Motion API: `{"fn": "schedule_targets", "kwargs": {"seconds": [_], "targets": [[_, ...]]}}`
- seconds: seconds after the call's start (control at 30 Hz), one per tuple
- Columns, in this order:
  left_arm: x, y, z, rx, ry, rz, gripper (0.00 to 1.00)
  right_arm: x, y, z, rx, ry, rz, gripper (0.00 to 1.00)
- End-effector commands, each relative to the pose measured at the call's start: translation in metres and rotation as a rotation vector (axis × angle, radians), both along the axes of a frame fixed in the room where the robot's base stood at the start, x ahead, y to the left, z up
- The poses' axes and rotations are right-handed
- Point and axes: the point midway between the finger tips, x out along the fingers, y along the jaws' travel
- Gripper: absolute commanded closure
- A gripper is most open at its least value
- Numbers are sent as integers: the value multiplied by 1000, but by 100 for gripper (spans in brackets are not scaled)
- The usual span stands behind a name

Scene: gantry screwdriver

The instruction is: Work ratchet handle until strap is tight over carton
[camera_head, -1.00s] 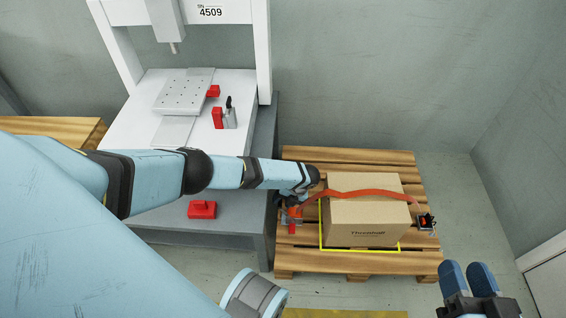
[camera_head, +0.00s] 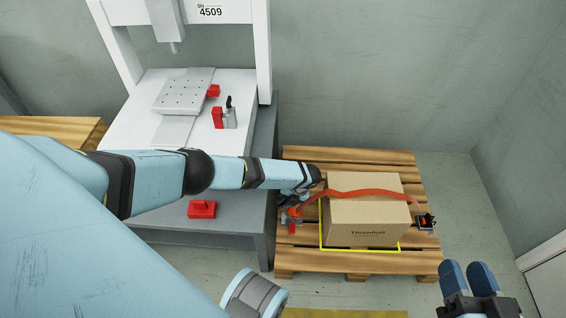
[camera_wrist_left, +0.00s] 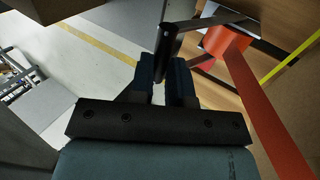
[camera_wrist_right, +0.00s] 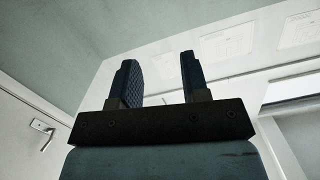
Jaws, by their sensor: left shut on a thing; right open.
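The carton (camera_head: 362,219) stands on the wooden pallet (camera_head: 340,262). The red strap (camera_head: 362,193) runs over the carton's top in a wavy line, slack in places. Its right end meets a small dark fitting (camera_head: 426,222) on the pallet. At the carton's left, my left gripper (camera_head: 293,212) is at the ratchet, partly hidden by my arm. In the left wrist view its fingers (camera_wrist_left: 167,80) are shut on the dark ratchet handle (camera_wrist_left: 168,48), with the red strap (camera_wrist_left: 250,85) beside it. My right gripper (camera_head: 470,280) is open and empty at the lower right, away from the carton.
A yellow outline (camera_head: 360,248) marks the pallet around the carton's base. Left of the pallet stands a grey bench (camera_head: 262,190) with a white gantry machine (camera_head: 263,60) and red blocks (camera_head: 202,209). Floor to the right of the pallet is clear.

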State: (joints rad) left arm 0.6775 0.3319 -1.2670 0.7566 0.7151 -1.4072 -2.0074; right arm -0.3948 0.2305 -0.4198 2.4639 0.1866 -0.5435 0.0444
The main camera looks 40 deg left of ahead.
Motion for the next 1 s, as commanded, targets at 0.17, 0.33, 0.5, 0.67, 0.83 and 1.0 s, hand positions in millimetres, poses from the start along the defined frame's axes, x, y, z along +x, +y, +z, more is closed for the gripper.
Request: {"fn": "schedule_targets", "kwargs": {"seconds": [0.17, 0.33, 0.5, 0.67, 0.83, 1.0], "targets": [[5, -9, 2, -6, -2, -2, 100, 0, 0, -1, -1, -2, -1, 58], [12, -22, 3, -8, -4, -2, 100, 1, 0, -3, -6, -9, -2, 58], [20, -37, 3, -8, -5, -2, 100, 3, -2, -4, -21, -35, -2, 58], [27, -48, 1, -6, -4, -1, 100, 7, -5, -2, -47, -84, -2, 58], [32, -57, -2, -4, 0, -1, 100, 10, -6, -1, -66, -117, -3, 58], [35, -61, -3, -2, 1, 0, 100, 13, -7, 0, -84, -146, -3, 58]]}}
